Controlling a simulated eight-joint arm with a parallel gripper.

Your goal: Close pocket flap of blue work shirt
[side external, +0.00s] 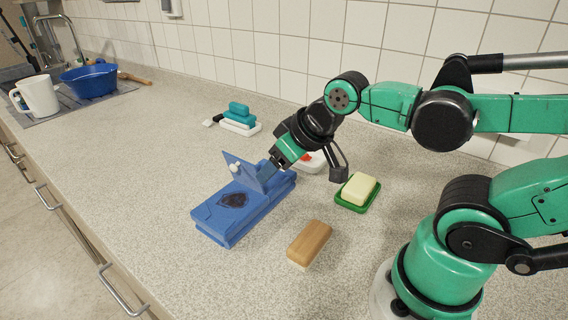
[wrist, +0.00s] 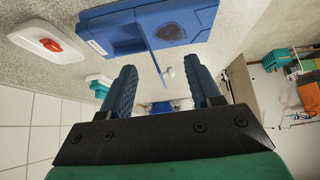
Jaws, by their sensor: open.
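The blue work shirt (side external: 235,208) lies as a flat, block-like folded bundle on the counter, with a dark shield-shaped patch on top. Its pocket flap (side external: 243,172) stands raised from the bundle, with a white button on it. In the wrist view the shirt (wrist: 120,30) is at the top, and the flap (wrist: 158,62) shows nearly edge-on with its white button (wrist: 167,72). My gripper (side external: 274,163) is beside the flap, on its right. In the wrist view my gripper (wrist: 165,75) has its blue fingers apart, with the flap's edge appearing between them. Contact cannot be told.
A yellow soap on a green dish (side external: 357,191) and a wooden-backed brush (side external: 309,243) lie to the right. A white dish with a red item (wrist: 48,43) is close behind my gripper. The counter left of the shirt is clear.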

